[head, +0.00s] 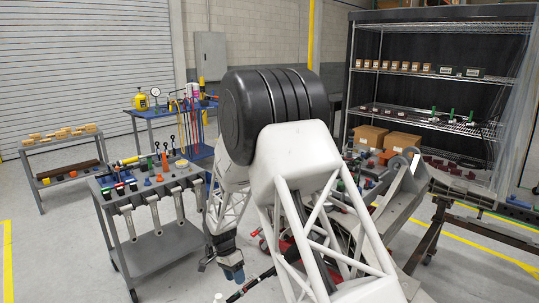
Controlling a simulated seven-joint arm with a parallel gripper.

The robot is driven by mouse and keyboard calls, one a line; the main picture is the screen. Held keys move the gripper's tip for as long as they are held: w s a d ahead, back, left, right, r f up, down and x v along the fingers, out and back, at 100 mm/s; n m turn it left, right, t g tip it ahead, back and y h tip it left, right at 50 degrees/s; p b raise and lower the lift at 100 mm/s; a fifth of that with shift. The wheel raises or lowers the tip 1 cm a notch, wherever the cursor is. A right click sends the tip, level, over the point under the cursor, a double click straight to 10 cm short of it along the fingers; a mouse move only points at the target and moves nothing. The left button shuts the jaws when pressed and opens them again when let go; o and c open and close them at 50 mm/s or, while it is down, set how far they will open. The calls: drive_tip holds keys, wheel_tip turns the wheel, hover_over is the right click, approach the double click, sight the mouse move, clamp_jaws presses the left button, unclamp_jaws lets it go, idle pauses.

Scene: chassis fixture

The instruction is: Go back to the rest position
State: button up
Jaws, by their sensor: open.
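My gripper (221,268) hangs low near the middle of the head view, at the lower end of my white lattice arm. Its dark body and fingertips show small, pointing down. It is open, and I see nothing between its fingers. It is just right of the grey tool cart (165,243), apart from it as far as I can tell. The grey metal chassis fixture (405,200) stands to the right, partly hidden behind my arm.
The cart's top holds several coloured tools. A blue workbench (140,113) and a low table (60,149) stand further back left. A shelving unit (440,75) with boxes stands back right. Open floor (55,250) lies at front left.

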sight(241, 291)
drive_tip(key=shift+s, duration=0.15)
idle(0.4)
drive_tip(key=shift+s+d+r+t+y, duration=0.25)
drive_tip(key=shift+s+t+y, duration=0.2)
drive_tip(key=shift+y, duration=0.25)
drive_tip(key=shift+s+d+r+t+y, duration=0.15)
drive_tip(key=shift+s+d+t+y, duration=0.2)
drive_tip(key=shift+y, duration=0.35)
drive_tip(key=shift+s+d+r+t+y, duration=0.3)
drive_tip(key=shift+t+y, duration=0.2)
drive_tip(key=shift+t, duration=0.3)
drive_tip(key=shift+s+d+r+t+y, duration=0.35)
drive_tip(key=shift+d+t+y, duration=0.2)
drive_tip(key=shift+t, duration=0.25)
drive_tip(key=shift+d, duration=0.1)
drive_tip(key=shift+f, duration=0.15)
drive_tip(key=shift+x, duration=4.2)
drive_tip(key=c, duration=0.9)
